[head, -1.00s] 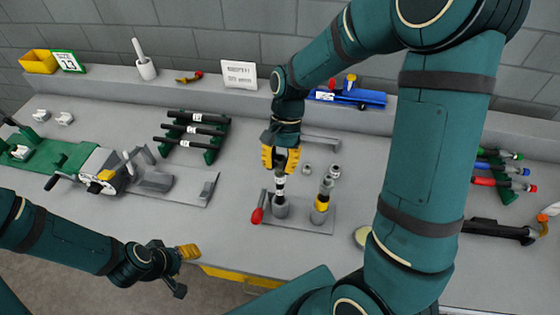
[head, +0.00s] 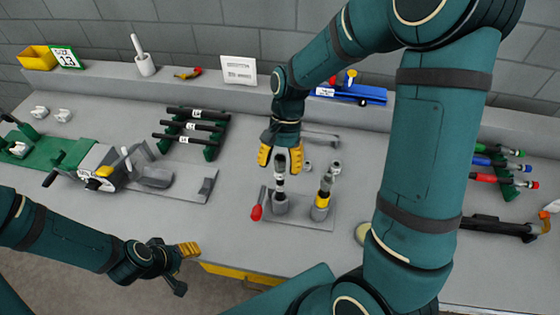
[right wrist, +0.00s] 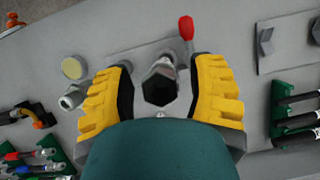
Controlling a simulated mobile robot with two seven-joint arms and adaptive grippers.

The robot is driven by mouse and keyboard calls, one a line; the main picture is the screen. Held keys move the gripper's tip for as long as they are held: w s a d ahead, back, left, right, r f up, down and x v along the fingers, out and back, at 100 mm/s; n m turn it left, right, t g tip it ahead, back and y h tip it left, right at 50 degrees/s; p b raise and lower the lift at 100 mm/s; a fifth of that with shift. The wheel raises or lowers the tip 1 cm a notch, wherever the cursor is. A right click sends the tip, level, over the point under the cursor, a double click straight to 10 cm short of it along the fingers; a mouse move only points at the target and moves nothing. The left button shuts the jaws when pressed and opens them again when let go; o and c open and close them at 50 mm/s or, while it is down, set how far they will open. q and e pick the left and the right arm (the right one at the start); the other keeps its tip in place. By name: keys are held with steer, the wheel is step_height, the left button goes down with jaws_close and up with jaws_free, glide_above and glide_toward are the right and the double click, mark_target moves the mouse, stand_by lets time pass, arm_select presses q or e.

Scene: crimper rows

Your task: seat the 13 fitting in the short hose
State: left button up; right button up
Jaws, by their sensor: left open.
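A grey metal fitting (head: 280,170) with a white label below it stands upright in the left grey holder (head: 280,208), beside a red-handled lever (head: 257,212). I cannot tell how deep it sits, or whether a short hose is under it. My right gripper (head: 281,163) is over its top with fingers spread on both sides. In the right wrist view a dark hexagonal end (right wrist: 160,85) shows between the fingers, with gaps at both sides. My left gripper (head: 188,255) is open and empty at the table's front edge. A sign reading SIZE 13 (head: 66,59) stands on the back ledge.
A second holder with a yellow band (head: 321,202) stands close on the right, with loose fittings (head: 336,168) behind. Black hoses (head: 190,127) lie on a green rack at the left. A lever-handled machine (head: 100,172) stands further left; a blue tool (head: 350,94) lies behind.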

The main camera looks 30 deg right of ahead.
steer(key=v, duration=1.2)
stand_by(0.3)
